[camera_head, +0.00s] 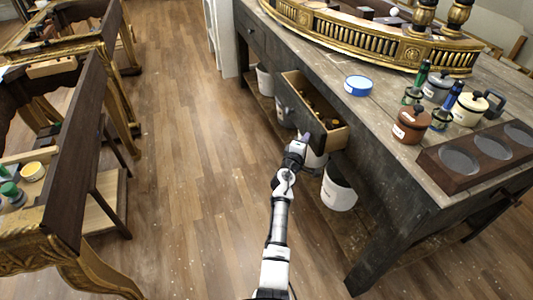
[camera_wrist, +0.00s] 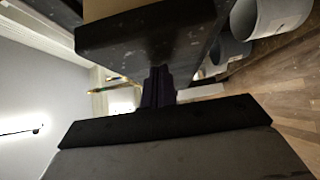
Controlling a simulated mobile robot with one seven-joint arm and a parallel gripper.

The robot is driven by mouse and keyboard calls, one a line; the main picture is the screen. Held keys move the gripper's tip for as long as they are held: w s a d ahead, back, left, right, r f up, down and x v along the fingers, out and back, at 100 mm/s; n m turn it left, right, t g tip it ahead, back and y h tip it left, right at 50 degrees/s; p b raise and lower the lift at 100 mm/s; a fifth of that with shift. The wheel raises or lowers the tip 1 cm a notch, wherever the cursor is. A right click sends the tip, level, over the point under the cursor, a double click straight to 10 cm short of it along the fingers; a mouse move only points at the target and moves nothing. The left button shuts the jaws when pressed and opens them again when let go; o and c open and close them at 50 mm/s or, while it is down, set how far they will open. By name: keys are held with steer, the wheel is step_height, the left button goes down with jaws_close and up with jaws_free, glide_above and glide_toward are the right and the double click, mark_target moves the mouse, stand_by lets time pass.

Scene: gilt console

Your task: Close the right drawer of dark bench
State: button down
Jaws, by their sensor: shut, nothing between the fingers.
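The dark bench (camera_head: 375,185) stands at the right of the head view. Its right drawer (camera_head: 341,137) is pulled out, with a dark front and pale wooden sides, and several small yellowish things lie inside. My gripper (camera_head: 303,137) is shut and empty at the near right end of the drawer front. In the wrist view the dark drawer front (camera_wrist: 145,38) fills the top, and the closed dark fingers (camera_wrist: 158,86) reach up to its edge. I cannot tell whether they touch it.
The bench's left drawer (camera_head: 252,33) is shut. White buckets (camera_head: 338,188) stand on the shelf below. Gilt console frames (camera_head: 75,160) stand at left, with clear wooden floor between.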

steer(key=w+d, duration=0.1)
steer(key=d, duration=0.2)
steer(key=w+d+b, duration=0.1)
steer(key=d, duration=0.2)
steer(key=w+d, duration=0.1)
steer(key=d, duration=0.3)
steer(key=shift+w+b, duration=0.1)
steer(key=shift+b, duration=0.2)
steer(key=shift+w+d, duration=0.15)
steer(key=shift+d, duration=0.25)
steer(key=shift+d+r, duration=0.15)
steer(key=shift+r, duration=0.05)
steer(key=shift+d, duration=0.1)
steer(key=shift+a+f, duration=0.2)
steer(key=shift+a, duration=0.25)
steer(key=a, duration=0.1)
steer(key=s+a, duration=0.2)
steer(key=a, duration=0.1)
steer(key=shift+s+a+r, duration=0.1)
steer(key=shift+s+r, duration=0.1)
steer(key=shift+s, duration=0.05)
steer(key=v, duration=0.4)
steer(key=p+v, duration=0.1)
steer(key=v, duration=0.3)
steer(key=shift+s+a+f, duration=0.2)
steer(key=shift+a, duration=0.1)
